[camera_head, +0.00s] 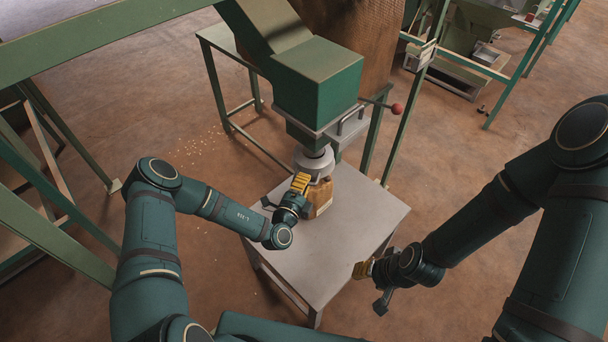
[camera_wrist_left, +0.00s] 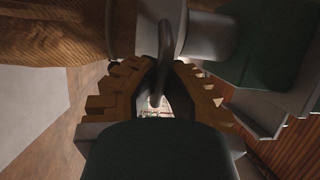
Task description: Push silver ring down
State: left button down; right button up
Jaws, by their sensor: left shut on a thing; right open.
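The silver ring (camera_head: 314,163) sits around the spout under the green hopper (camera_head: 318,82), in the middle of the head view. My left gripper (camera_head: 301,182) is at the ring's front left side. In the left wrist view, my left gripper's yellow ridged fingers (camera_wrist_left: 158,92) are shut on a dark, curved bar (camera_wrist_left: 165,40), which looks like a handle of the ring. The gripper hides part of the ring. My right gripper (camera_head: 362,269) is open and empty, beside the table's right front side and apart from the ring.
A brown bag (camera_head: 321,198) stands below the spout on the grey table (camera_head: 350,235). A lever with a red knob (camera_head: 397,108) sticks out right of the hopper. Green frame legs (camera_head: 215,85) stand around. The table's front part is clear.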

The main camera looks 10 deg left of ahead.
pick_arm(q)
jog(key=shift+s+f, duration=0.1)
jog(key=shift+f, duration=0.9)
jog(key=c, duration=1)
grip_release()
jog(key=s, duration=0.4)
jog(key=s+a, duration=0.1)
jog(key=s, duration=0.3)
jog(key=s+a, duration=0.1)
jog(key=s, duration=0.2)
jog(key=shift+s+a+f, duration=0.15)
jog(key=shift+s, duration=0.25)
